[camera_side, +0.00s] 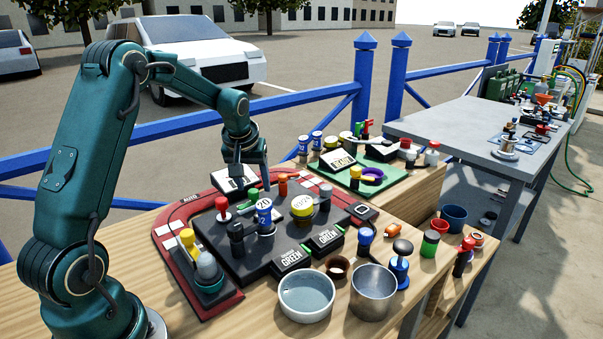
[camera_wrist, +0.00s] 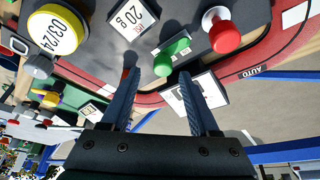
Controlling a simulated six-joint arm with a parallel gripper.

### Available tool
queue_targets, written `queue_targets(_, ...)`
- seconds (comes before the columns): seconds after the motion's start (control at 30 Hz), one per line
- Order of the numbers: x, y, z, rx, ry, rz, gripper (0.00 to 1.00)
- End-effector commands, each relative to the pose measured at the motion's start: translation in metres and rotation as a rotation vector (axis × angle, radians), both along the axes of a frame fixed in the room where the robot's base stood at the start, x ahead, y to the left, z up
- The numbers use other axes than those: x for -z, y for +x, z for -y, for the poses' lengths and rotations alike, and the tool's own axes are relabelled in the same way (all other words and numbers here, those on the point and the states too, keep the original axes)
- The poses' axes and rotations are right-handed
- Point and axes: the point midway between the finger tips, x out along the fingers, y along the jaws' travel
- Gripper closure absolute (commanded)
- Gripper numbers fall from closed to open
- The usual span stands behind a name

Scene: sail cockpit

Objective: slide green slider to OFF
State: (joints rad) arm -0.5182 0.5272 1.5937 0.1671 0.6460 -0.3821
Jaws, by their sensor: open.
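In the wrist view the green knob (camera_wrist: 166,62) shows just beyond the gap between my fingertips, nearer the right finger. I cannot tell whether a finger touches it. My gripper (camera_side: 252,172) points down over the panel's far edge. Its fingers are apart in the wrist view (camera_wrist: 158,76), with nothing seen held. No OFF marking can be read.
The red knob also shows in the wrist view (camera_wrist: 224,37). An orange knob (camera_side: 282,183) stands close to my gripper. A white plate (camera_wrist: 182,98) lies behind my right finger.

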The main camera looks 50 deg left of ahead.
Motion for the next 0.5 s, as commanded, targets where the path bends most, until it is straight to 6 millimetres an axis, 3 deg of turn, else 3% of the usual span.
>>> queue_targets(0.2, -0.026, -0.006, 0.008, 0.002, 0.002, 0.005, 0.38)
queue_targets(0.5, -0.031, -0.009, 0.010, 0.002, 0.000, 0.002, 0.38)
